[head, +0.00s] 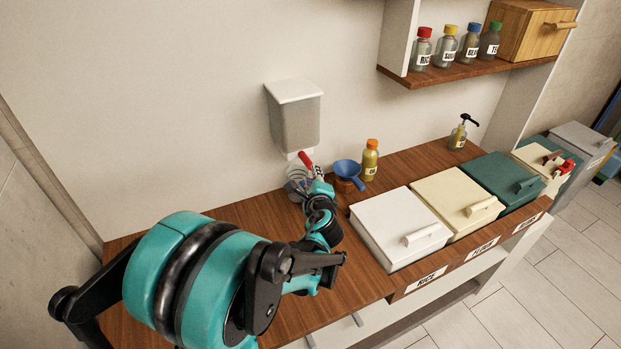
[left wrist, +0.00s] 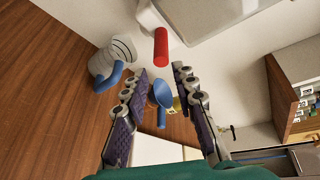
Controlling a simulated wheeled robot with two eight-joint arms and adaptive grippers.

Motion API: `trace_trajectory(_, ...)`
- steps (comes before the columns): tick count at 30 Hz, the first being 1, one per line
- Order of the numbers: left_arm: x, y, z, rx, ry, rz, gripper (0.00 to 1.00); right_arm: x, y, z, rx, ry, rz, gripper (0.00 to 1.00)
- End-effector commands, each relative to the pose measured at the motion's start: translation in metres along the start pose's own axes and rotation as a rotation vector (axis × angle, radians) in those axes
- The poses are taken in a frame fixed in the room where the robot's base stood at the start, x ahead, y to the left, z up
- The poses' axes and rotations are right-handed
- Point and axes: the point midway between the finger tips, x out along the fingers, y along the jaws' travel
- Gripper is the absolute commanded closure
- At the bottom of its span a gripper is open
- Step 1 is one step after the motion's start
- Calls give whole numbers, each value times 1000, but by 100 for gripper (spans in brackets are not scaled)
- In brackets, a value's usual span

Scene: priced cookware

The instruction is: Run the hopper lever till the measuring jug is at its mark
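The hopper (head: 294,118) is a white-lidded grey box on the wall, and its underside shows at the top of the left wrist view (left wrist: 195,14). Its red lever (head: 305,158) sticks out below; in the left wrist view the lever (left wrist: 161,47) lies just beyond the gap between my fingertips. The clear measuring jug (head: 295,183) stands on the counter under the hopper, partly hidden by my gripper; its ring marks and blue handle show in the left wrist view (left wrist: 121,50). Its fill level cannot be read. My left gripper (left wrist: 161,72) is open and empty, close to the lever. My right gripper is out of view.
A blue funnel (head: 347,171) and an orange-capped bottle (head: 370,160) stand right of the jug. Lidded bins, white (head: 385,218), cream (head: 443,190) and green (head: 492,172), line the counter (head: 240,219). A shelf (head: 470,71) with several jars hangs above.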

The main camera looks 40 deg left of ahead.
Motion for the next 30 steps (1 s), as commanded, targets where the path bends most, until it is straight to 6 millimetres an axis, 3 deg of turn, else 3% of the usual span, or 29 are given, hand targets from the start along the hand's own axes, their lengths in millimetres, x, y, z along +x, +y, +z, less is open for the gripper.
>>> trace_trajectory(6,20,2,4,144,-35,-44,73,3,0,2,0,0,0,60)
trace_trajectory(21,80,-1,6,142,-34,-44,73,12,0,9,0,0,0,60)
trace_trajectory(30,94,-2,6,143,-34,-43,73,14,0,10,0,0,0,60)
